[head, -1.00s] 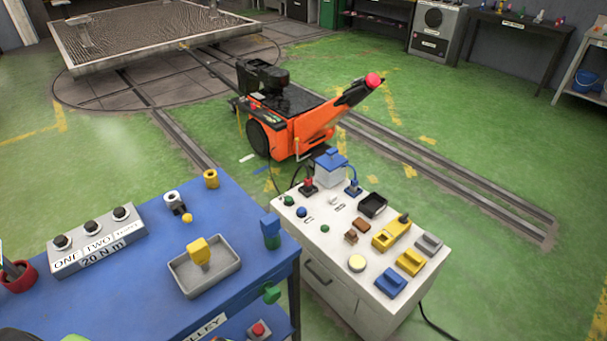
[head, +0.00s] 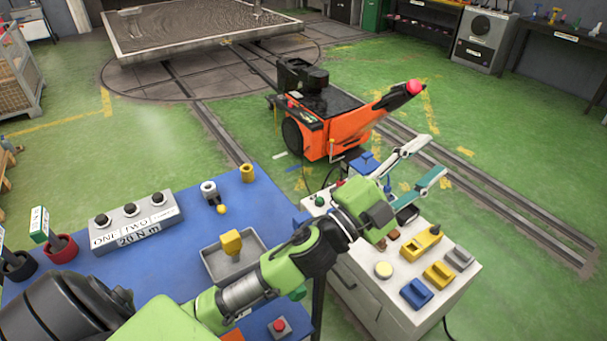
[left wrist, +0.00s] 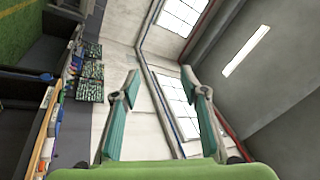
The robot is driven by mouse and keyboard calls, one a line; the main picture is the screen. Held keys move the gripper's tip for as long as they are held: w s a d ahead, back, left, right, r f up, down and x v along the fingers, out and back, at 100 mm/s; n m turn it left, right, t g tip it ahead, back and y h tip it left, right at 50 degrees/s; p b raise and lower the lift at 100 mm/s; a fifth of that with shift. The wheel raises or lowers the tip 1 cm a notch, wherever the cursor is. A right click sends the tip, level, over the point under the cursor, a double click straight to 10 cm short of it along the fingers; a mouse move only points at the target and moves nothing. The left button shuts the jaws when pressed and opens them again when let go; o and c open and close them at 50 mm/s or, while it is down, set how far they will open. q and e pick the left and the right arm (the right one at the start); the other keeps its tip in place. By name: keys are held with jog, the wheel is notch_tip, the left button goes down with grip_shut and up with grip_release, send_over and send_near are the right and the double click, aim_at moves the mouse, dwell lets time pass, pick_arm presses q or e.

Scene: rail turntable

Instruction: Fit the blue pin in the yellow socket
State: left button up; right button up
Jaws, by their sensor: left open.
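The yellow socket (head: 247,173), a short hollow cylinder, stands upright at the far edge of the blue table. The blue pin (head: 301,217) seems to be the blue block at the table's right corner; my left arm hides most of it. My left gripper (head: 434,156) is open and empty, raised above the far side of the white cabinet, well right of the socket and pin. My right gripper is not in view.
A grey tray (head: 212,268) holds a yellow-topped piece (head: 231,243). A white ring (head: 208,187) stands left of the socket. The white cabinet (head: 350,292) carries several blocks and controls. An orange tug (head: 330,135) stands behind.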

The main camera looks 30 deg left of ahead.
pick_arm(q)
jog(key=s+d+r+m+g+h, duration=0.35)
jog(key=d+m+g+h, duration=0.35)
jog(key=m, duration=0.4)
jog(key=s+d+m+g+h, duration=0.1)
jog(key=d+m+g+h, duration=0.2)
jog(key=m, duration=0.2)
jog(key=m+g+y, duration=0.8)
jog(key=g+y, duration=0.2)
jog(key=y, duration=0.9)
send_over(303, 217)
notch_tip(303, 217, down, 14)
notch_tip(303, 217, down, 13)
jog(key=p, duration=0.3)
jog(key=shift+f, duration=0.2)
jog(key=c, duration=1)
